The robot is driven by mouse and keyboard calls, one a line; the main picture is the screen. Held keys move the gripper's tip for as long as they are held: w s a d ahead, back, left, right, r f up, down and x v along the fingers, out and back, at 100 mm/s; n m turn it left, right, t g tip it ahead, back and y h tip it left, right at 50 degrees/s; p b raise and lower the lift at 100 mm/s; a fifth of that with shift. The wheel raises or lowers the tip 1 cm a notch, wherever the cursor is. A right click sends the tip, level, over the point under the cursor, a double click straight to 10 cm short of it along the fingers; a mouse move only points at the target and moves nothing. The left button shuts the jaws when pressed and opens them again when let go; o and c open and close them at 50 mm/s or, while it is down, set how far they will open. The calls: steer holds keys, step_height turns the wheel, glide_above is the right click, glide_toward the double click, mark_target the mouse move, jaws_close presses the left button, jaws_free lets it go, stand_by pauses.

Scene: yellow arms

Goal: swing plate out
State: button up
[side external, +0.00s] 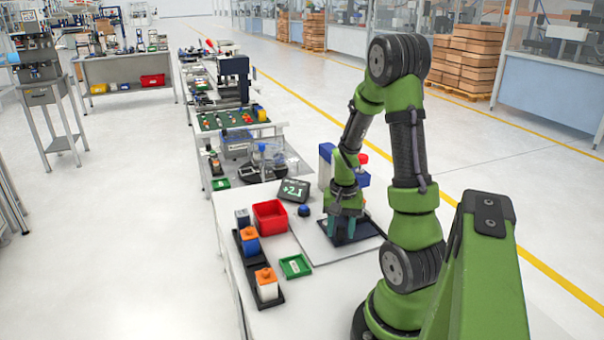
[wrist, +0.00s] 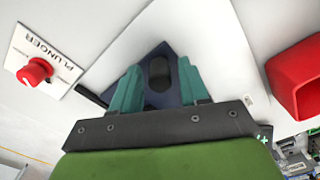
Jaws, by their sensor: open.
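A dark navy plate (side external: 370,228) lies low on the white bench board, below my gripper (side external: 341,230). In the wrist view the same dark plate (wrist: 160,98) shows a pointed outline with a black rounded knob or slot (wrist: 159,72) in its middle. My gripper (wrist: 158,76) points down with its two teal fingers apart, one on each side of the black rounded part. The fingers hold nothing that I can see. Whether they touch the plate cannot be told. The lower part of the plate is hidden by the gripper body.
A red knob (wrist: 35,72) labelled PLUNGER is at the left in the wrist view. A red bin (side external: 270,217), a small green tray (side external: 295,266), a display reading +2.1 (side external: 293,190) and a blue knob (side external: 304,211) stand left of my gripper. A blue-and-white device (side external: 327,160) stands behind it.

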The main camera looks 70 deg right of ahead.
steer(key=c, duration=0.6)
steer(key=shift+o, duration=0.2)
steer(key=shift+w+a, duration=0.1)
steer(key=shift+w, duration=0.05)
steer(key=shift+w+a, duration=0.5)
steer(key=shift+w, duration=0.35)
steer(key=shift+w+a, duration=0.35)
steer(key=shift+w, duration=0.4)
